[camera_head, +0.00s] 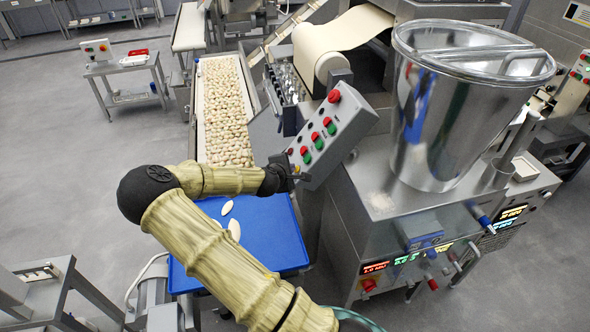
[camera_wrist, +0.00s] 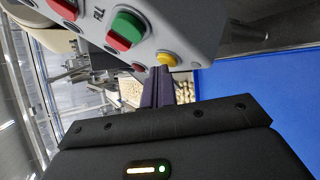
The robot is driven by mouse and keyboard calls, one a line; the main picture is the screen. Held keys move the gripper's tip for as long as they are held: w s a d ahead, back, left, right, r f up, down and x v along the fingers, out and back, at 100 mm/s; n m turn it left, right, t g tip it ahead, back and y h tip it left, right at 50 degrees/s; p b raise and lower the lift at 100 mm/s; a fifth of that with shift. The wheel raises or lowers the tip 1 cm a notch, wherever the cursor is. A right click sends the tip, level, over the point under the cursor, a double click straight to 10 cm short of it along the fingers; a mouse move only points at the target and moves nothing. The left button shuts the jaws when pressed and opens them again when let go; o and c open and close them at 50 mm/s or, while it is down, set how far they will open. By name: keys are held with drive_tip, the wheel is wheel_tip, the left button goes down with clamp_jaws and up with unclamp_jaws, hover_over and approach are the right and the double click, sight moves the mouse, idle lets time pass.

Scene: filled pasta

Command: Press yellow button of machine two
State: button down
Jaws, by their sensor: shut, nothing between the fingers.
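The grey control box (camera_head: 340,125) of the machine stands at the middle of the head view, with red and green buttons on its sloping face. In the wrist view its end (camera_wrist: 160,25) fills the top. The yellow button (camera_wrist: 167,59) sits at the near edge of the box, beside a small red button (camera_wrist: 138,67) and below a green one (camera_wrist: 128,25). My gripper (camera_head: 291,176) is at the low end of the box. Its dark fingers (camera_wrist: 158,88) are shut and empty, close to the yellow button; I cannot tell whether they touch it.
A blue tray (camera_head: 275,245) with a few pasta pieces lies below my arm. A conveyor (camera_head: 198,125) full of pasta runs behind it. A large steel hopper (camera_head: 440,150) stands to the right. Open floor is at the left.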

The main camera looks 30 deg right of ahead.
idle(0.3)
drive_tip(key=shift+w+a+r+p, duration=0.15)
drive_tip(key=shift+a+r+p, duration=0.25)
drive_tip(key=shift+a, duration=0.2)
drive_tip(key=a+r+p, duration=0.1)
drive_tip(key=a, duration=0.1)
drive_tip(key=w+a+r+p, duration=0.1)
drive_tip(key=a+r, duration=0.1)
drive_tip(key=shift+w, duration=0.1)
idle(0.5)
drive_tip(key=shift+d, duration=0.1)
idle(0.4)
